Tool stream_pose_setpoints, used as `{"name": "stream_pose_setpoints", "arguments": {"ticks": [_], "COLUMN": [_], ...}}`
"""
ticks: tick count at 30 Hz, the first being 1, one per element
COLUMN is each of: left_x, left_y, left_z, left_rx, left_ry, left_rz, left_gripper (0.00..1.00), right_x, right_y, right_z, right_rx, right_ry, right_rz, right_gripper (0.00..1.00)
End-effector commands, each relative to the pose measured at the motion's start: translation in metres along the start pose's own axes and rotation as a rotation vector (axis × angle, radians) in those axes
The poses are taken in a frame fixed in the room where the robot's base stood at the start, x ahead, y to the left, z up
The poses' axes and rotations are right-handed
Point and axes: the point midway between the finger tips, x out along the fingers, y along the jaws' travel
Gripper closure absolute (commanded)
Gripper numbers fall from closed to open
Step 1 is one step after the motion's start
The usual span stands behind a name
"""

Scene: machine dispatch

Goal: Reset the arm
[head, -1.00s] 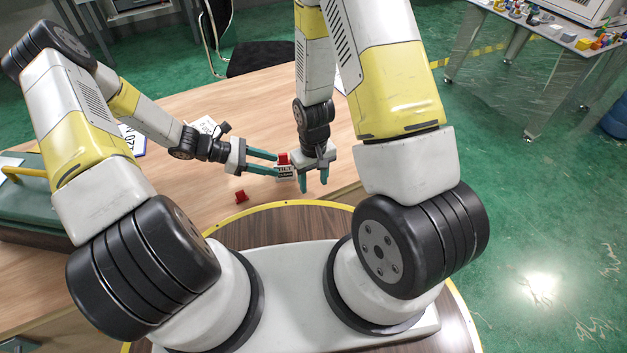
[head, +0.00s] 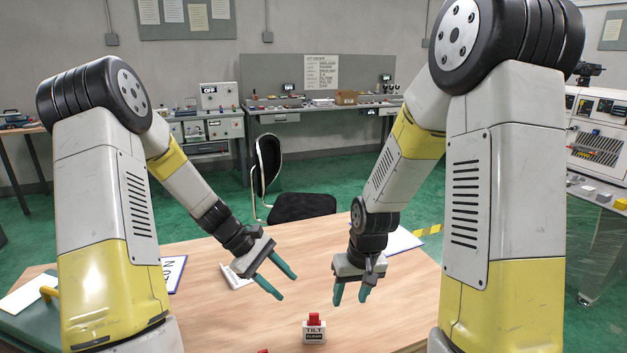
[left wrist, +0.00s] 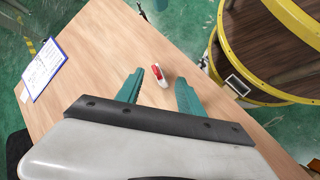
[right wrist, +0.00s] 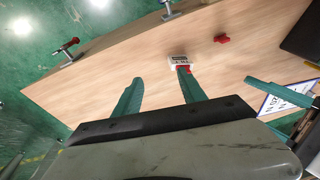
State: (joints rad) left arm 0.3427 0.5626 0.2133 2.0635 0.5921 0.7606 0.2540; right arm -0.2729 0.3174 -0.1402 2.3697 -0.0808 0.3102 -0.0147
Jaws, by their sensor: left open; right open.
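A small white block marked TILT and CLEAR with a red top (head: 314,330) stands upright on the wooden table (head: 210,310). It also shows in the left wrist view (left wrist: 160,77) and the right wrist view (right wrist: 179,62). My left gripper (head: 287,286) is open and empty over the table, up and left of the block in the head view. My right gripper (head: 350,300) is open and empty, up and right of the block, fingers pointing down. A small loose red piece (right wrist: 222,39) lies near the block; the head view shows only its tip at the bottom edge.
White papers (head: 237,277) and a sign sheet (head: 174,273) lie on the table's left side. A clipboard (left wrist: 42,68) lies near a table edge. A green case (head: 30,315) is at the left. A black chair (head: 300,206) stands behind the table. The table's middle is mostly clear.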

Motion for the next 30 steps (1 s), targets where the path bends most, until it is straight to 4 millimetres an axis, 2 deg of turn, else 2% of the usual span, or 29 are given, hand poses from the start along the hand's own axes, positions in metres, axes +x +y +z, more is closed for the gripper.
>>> {"name": "stream_pose_setpoints", "arguments": {"ticks": [1, 8, 12, 18, 24, 30], "left_x": [-0.018, -0.086, -0.123, -0.169, -0.202, -0.217], "left_y": [0.003, 0.0, -0.009, -0.03, -0.059, -0.078], "left_z": [0.013, 0.067, 0.101, 0.147, 0.183, 0.2], "left_rx": [0.072, 0.367, 0.536, 0.759, 0.952, 1.06], "left_ry": [0.045, 0.223, 0.333, 0.491, 0.638, 0.728], "left_rz": [-0.015, -0.088, -0.126, -0.168, -0.195, -0.207], "left_gripper": [0.55, 0.55, 0.55, 0.55, 0.55, 0.55], "right_x": [-0.02, -0.098, -0.141, -0.197, -0.24, -0.261], "right_y": [0.001, 0.005, 0.007, 0.009, 0.008, 0.006], "right_z": [-0.003, 0.002, 0.013, 0.038, 0.069, 0.09], "right_rx": [0.012, 0.058, 0.083, 0.111, 0.134, 0.145], "right_ry": [0.028, 0.124, 0.182, 0.266, 0.343, 0.386], "right_rz": [-0.006, -0.028, -0.038, -0.043, -0.041, -0.035], "right_gripper": [0.51, 0.51, 0.51, 0.51, 0.51, 0.51]}}
